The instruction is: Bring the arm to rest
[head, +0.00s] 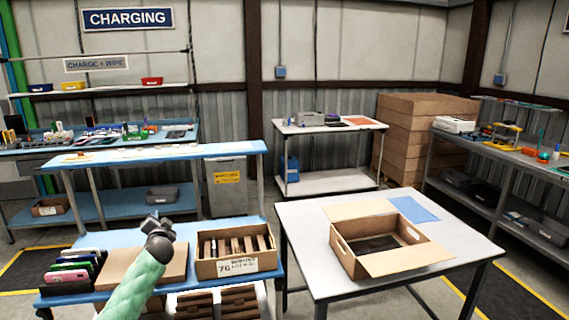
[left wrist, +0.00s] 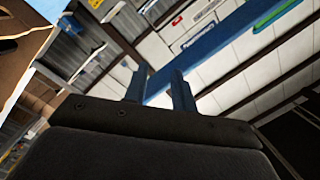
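My left arm comes up from the bottom of the head view in a green sleeve. Its gripper (head: 157,220) is dark and small, above the flat brown carton on the blue table. In the left wrist view the two blue-grey fingers (left wrist: 160,88) stand apart with nothing between them. The wrist camera looks out over the room, with the walls and a blue sign behind the fingers. My right gripper is in neither view.
A blue table (head: 200,288) holds upright coloured devices (head: 72,275), a flat brown carton (head: 150,262) and a divided carton (head: 236,268). Floor shows between the tables and the benches behind.

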